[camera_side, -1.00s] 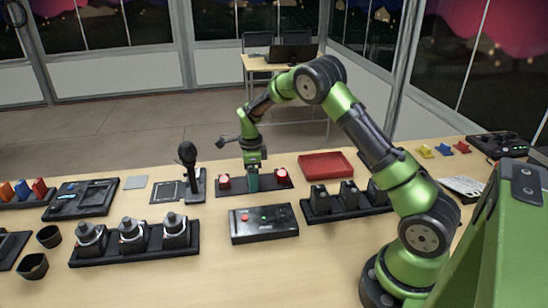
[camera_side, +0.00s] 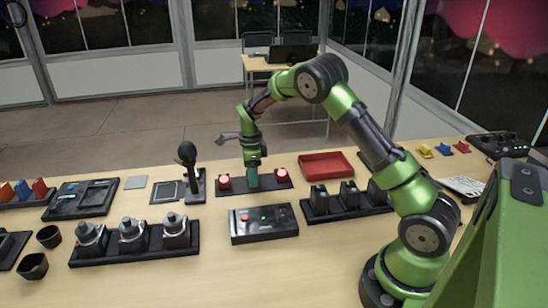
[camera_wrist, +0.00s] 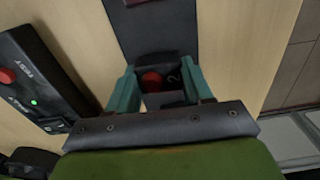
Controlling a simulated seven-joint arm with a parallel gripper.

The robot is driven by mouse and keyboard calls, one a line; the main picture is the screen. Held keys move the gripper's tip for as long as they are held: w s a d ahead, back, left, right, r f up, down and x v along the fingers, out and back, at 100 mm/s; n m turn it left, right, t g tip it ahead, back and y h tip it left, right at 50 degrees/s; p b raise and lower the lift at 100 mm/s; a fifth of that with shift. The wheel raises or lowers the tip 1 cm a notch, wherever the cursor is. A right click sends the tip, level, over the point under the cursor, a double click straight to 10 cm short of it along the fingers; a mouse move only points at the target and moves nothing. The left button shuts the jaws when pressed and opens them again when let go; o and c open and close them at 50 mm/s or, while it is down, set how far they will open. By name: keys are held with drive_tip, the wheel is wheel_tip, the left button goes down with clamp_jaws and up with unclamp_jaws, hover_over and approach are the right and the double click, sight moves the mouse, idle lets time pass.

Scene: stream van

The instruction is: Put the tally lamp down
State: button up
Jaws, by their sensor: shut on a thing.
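My gripper (camera_side: 253,180) has teal fingers and points down over the middle of a long black base (camera_side: 270,183). In the wrist view my gripper (camera_wrist: 160,88) is shut on a tally lamp (camera_wrist: 152,82), a dark block with a red dome and the number 2. The fingers hide this lamp in the side view. One red lamp (camera_side: 224,182) stands to its left on the base and another (camera_side: 282,175) to its right. Whether the held lamp touches the base cannot be told.
A black control box (camera_side: 263,222) lies in front of the base. A microphone stand (camera_side: 190,170) is close on the left, a red tray (camera_side: 326,164) on the right. A rack of dark blocks (camera_side: 347,200) stands right front. Knob units (camera_side: 132,238) stand left front.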

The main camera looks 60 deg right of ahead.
drive_tip(key=r, duration=0.6)
drive_tip(key=d+r, duration=0.1)
drive_tip(key=r, duration=0.2)
drive_tip(key=shift+s+d, duration=0.1)
drive_tip(key=shift+s, duration=0.05)
drive_tip(key=s+d+m, duration=0.2)
drive_tip(key=s+d, duration=0.5)
drive_tip(key=d, duration=0.5)
drive_tip(key=n, duration=0.2)
hover_over(325, 168)
wheel_tip(325, 168, down, 10)
drive_tip(key=shift+r, duration=0.2)
drive_tip(key=shift+a+f, duration=0.1)
drive_tip(key=shift+f, duration=0.05)
drive_tip(key=o, duration=1.1)
drive_tip(key=shift+c, duration=0.2)
